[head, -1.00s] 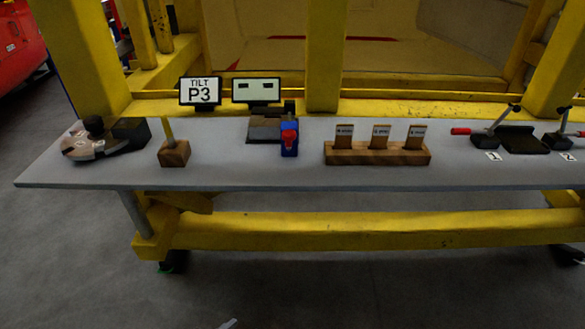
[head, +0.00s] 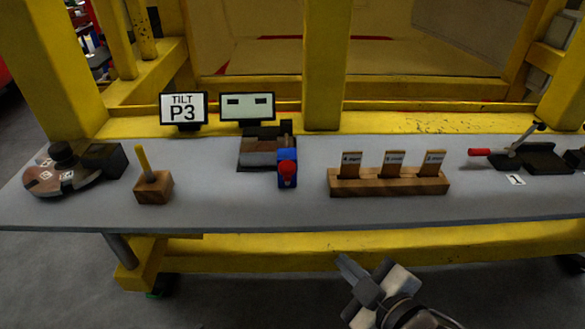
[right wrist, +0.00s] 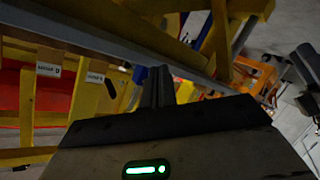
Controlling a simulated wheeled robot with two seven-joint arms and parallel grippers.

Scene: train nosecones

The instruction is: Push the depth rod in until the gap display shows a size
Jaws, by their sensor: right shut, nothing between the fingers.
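The gap display (head: 247,107) is a small monitor behind the table's middle, showing two dark dashes and no size. In front of it is a grey and brown block (head: 258,153). Beside the block stands a blue fixture (head: 287,155) with a red round end (head: 287,171) facing me, apparently the depth rod's knob. How far the rod is in cannot be told. My right gripper (head: 343,262) is at the lower middle, in front of the table edge and well short of the red end. Its fingers are together and empty, also in the right wrist view (right wrist: 157,85). My left gripper is not in view.
A sign reading TILT P3 (head: 183,108) stands left of the display. A wooden block with a yellow stick (head: 153,187) and a round dial fixture (head: 62,170) are left. The front table strip is clear.

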